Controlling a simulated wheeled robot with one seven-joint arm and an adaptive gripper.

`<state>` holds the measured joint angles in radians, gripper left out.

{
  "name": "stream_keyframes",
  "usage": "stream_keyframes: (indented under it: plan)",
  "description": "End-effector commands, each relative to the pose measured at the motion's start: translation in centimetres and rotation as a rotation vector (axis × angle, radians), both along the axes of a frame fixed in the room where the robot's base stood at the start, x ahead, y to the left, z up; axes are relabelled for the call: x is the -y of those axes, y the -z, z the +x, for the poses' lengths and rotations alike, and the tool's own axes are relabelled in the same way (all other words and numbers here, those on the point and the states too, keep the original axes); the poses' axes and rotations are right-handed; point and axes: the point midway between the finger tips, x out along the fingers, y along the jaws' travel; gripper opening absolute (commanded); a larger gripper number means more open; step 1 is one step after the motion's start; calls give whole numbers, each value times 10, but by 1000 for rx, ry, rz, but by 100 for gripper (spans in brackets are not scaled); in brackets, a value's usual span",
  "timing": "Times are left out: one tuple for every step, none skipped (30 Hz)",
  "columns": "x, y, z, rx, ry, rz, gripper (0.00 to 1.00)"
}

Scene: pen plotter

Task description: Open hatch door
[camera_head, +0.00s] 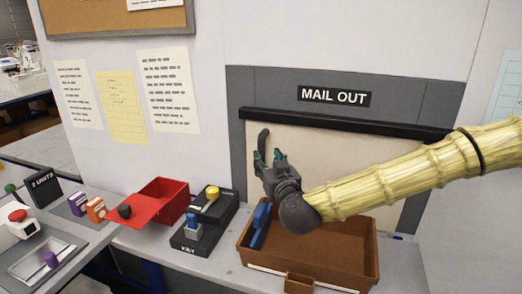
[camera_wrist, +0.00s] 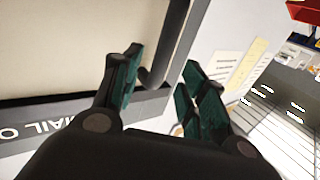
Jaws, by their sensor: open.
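The hatch door (camera_head: 315,150) is a cream panel under the "MAIL OUT" sign, set in a grey frame; it looks shut. It also fills the upper left of the wrist view (camera_wrist: 70,50). A dark curved handle (camera_head: 263,139) stands at the door's left side. My gripper (camera_head: 268,158) is at the handle, open, with green-dark fingers. In the wrist view, the handle (camera_wrist: 174,45) runs into the gap between the two fingers of my gripper (camera_wrist: 162,62). Its hooked end lies nearer the left finger; contact is unclear. My arm hides the door's lower right.
A brown tray (camera_head: 300,251) with a blue item (camera_head: 260,224) stands on the counter below my gripper. A red open box (camera_head: 160,203) and black switch boxes (camera_head: 200,234) stand to its left. A black bar (camera_head: 340,123) crosses the door's top.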

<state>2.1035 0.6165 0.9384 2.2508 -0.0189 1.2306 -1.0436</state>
Motion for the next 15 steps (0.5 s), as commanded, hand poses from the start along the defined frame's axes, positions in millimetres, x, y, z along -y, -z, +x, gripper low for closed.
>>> stream_keyframes:
  plan:
    - [-3, -1, 8, -2, 0, 0, 42]
    - [-4, 0, 13, -2, 0, 0, 42]
    - [-6, -1, 18, -1, -1, 1, 42]
    - [-7, -1, 23, 0, 0, 1, 42]
    - [-9, -1, 27, -1, -1, 2, 42]
    - [-10, -1, 33, -1, -2, 1, 42]
    - [-11, -1, 37, -1, -2, 1, 42]
    - [-13, 0, 40, -1, -2, 1, 42]
    - [-14, 0, 45, -1, -2, 1, 42]
    - [-15, -1, 48, 0, -2, 0, 42]
    - [-17, -1, 50, 0, -4, 0, 42]
    - [-18, -1, 53, -1, -5, 0, 42]
    - [-18, 0, 55, -1, -5, 0, 42]
    - [-19, 0, 57, -1, -4, 0, 42]
    - [-19, 0, 59, -1, -4, 0, 42]
